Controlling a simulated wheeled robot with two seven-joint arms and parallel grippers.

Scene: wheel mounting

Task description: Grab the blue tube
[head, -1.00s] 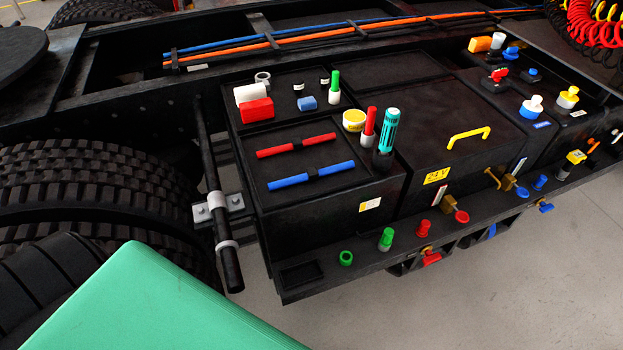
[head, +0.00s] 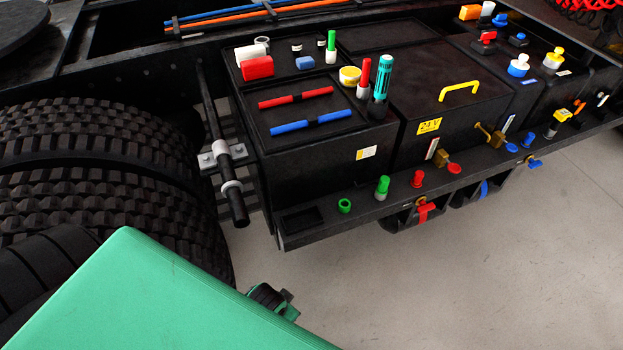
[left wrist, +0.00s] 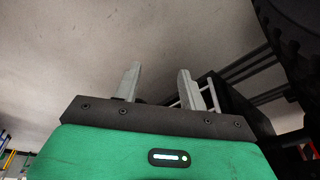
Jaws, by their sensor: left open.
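The blue tube (head: 290,128) lies on the black box top in the head view, left of the picture's middle. A short black piece crosses its middle, and its blue ends show on both sides. A red tube (head: 280,101) lies parallel behind it. My left gripper (left wrist: 160,72) shows in the left wrist view with two pale fingers apart and nothing between them. Pale floor lies beyond its fingers, and the blue tube does not show in that view. In the head view the gripper's fingers cannot be made out. My right gripper is not in view.
A teal cylinder (head: 383,76) and a red-and-white stick (head: 364,75) stand right of the tube. A yellow handle (head: 459,90) rises from the neighbouring box. Big black tyres (head: 90,140) stand at left. Open floor (head: 420,290) lies in front of the boxes.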

